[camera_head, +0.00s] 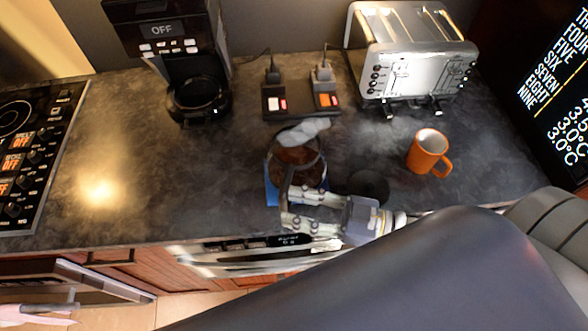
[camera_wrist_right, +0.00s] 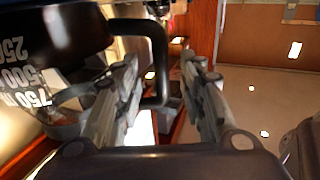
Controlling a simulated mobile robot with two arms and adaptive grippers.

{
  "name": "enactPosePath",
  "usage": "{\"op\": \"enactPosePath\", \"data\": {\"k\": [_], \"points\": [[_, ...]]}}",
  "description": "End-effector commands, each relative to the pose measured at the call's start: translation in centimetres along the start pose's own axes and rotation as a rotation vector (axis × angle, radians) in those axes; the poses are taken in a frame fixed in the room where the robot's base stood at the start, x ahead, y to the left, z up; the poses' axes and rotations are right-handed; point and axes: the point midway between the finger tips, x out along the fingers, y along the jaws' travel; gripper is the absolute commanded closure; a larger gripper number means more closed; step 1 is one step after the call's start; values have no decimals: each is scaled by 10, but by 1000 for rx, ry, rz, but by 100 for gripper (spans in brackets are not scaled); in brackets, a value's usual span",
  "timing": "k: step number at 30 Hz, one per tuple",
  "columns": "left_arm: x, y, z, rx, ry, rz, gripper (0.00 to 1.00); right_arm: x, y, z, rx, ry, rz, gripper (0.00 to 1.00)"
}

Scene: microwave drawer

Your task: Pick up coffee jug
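The coffee jug (camera_head: 297,165) is dark glass with a greyish top and stands upright on a blue pad (camera_head: 271,191) near the counter's front edge. In the right wrist view the jug (camera_wrist_right: 50,45) fills the upper left, with white volume marks. Its black handle (camera_wrist_right: 157,60) reaches down between my right gripper's fingers (camera_wrist_right: 168,100). These fingers are apart, with a visible gap beside the handle. In the head view my right gripper (camera_head: 287,205) is at the jug's near side and covers part of it.
An orange mug (camera_head: 427,152) and a black round disc (camera_head: 369,187) are to the right of the jug. A coffee maker (camera_head: 180,60), two devices on a dark base (camera_head: 300,98) and a toaster (camera_head: 415,65) stand behind. Counter left of the jug is clear.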

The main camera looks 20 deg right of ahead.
Motion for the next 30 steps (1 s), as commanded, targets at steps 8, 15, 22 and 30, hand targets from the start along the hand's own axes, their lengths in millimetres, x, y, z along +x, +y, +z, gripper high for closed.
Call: {"op": "enactPosePath", "data": {"k": [8,15,22,30], "points": [[-13,0,-1,0,0,0,63,30,-2,-3,0,1,1,62],[-12,1,9,0,-16,2,63,32,-2,-2,0,-2,0,62],[-12,2,10,0,-18,2,63,32,-2,-2,1,-1,0,100],[-13,2,10,1,-17,2,63,33,-2,-5,-5,7,-2,100]]}}
